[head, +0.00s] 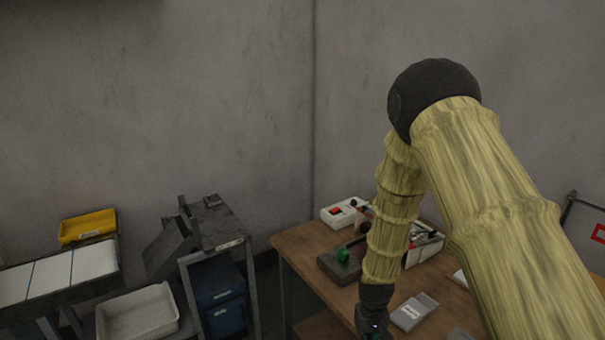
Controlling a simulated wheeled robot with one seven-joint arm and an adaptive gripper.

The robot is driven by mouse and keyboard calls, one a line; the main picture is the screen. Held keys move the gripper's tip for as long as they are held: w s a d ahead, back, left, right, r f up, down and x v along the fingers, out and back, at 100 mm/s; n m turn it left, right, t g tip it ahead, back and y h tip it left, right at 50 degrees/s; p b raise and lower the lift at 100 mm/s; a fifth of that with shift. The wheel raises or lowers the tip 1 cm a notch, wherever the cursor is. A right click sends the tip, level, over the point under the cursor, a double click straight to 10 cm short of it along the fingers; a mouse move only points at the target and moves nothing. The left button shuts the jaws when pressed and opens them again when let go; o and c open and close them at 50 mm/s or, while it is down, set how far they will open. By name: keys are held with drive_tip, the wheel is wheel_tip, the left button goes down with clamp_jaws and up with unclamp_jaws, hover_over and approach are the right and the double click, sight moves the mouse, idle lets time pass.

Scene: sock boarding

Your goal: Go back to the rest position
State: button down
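My arm reaches in from the right of the head view and bends down over the wooden table (300,246). My gripper (373,326) is at the bottom edge of the view, a dark shape at the end of the forearm, partly cut off. Its fingers do not show clearly, so I cannot tell whether it is open or holds anything. It appears over or just in front of the table, left of a grey flat box (414,311).
On the table are a white box with a red button (342,213), a dark block with a green item (342,262) and a white bin of tools (425,245). Left stand a dark metal stand (217,223), blue bins (222,300), a white tray (138,313) and a yellow bin (88,226).

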drive_tip(key=s+d+f+b, duration=0.3)
drive_tip(key=s+f, duration=1.1)
drive_tip(key=s, duration=0.1)
drive_tip(key=s+d+f+b, duration=0.1)
drive_tip(key=s+f, duration=0.1)
drive_tip(key=s, duration=0.8)
drive_tip(key=s+f+b, duration=0.1)
drive_tip(key=s+f, duration=0.2)
drive_tip(key=s, duration=0.7)
drive_tip(key=shift+s+d+f+m+b, duration=0.15)
drive_tip(key=shift+s+d+m+b, duration=0.05)
drive_tip(key=shift+d+m+b, duration=0.2)
drive_tip(key=shift+w, duration=0.1)
